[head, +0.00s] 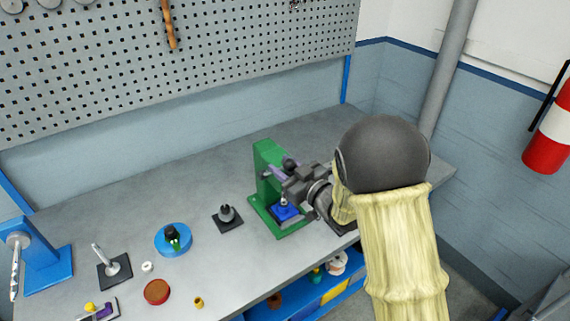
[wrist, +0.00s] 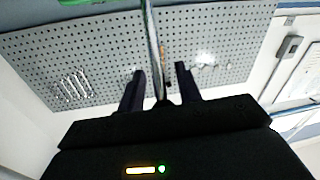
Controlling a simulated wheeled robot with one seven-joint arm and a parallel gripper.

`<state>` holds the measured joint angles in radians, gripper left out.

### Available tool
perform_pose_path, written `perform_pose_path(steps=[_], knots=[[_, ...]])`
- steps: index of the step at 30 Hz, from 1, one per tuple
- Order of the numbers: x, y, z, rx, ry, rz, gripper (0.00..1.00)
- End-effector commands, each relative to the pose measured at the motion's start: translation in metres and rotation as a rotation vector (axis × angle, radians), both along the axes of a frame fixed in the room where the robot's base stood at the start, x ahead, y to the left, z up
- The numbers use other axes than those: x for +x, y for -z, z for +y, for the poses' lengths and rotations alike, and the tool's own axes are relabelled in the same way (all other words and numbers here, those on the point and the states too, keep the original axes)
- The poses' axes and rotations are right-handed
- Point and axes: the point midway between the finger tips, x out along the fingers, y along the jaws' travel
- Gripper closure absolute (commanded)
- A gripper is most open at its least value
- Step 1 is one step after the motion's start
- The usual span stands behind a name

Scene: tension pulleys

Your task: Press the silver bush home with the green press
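The green press (head: 268,165) stands toward the right end of the bench. A blue block (head: 286,212) sits on its base, with a small silver piece (head: 284,202) on top, probably the silver bush; it is too small to tell how deep it sits. My gripper (head: 284,169) is at the press's upper front, beside a dark round knob (head: 290,162). In the wrist view the two dark fingers (wrist: 160,85) stand apart, with a thin silver bar (wrist: 153,35) between them and visible gaps on both sides. My arm hides the press's right side.
Left of the press are a dark-based stand (head: 228,218), a blue round dish (head: 173,240), a brown-topped round tin (head: 156,292) and a small brass piece (head: 198,302). A blue stand (head: 45,265) is at far left. A pegboard (head: 180,60) backs the bench. The bench behind is clear.

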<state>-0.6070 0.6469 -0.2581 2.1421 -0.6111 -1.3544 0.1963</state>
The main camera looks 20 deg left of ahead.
Motion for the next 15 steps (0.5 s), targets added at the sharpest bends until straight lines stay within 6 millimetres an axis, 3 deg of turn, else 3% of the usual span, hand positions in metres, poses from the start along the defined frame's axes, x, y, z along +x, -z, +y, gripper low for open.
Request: perform_pose_path(steps=[5,10,15], knots=[[-0.0001,0.0005,-0.0004,-0.001,0.000,0.001,0.66],[-0.0001,0.0005,-0.0006,-0.001,0.000,0.001,0.99],[-0.0002,0.0004,-0.0007,-0.001,0.000,0.001,1.00]])
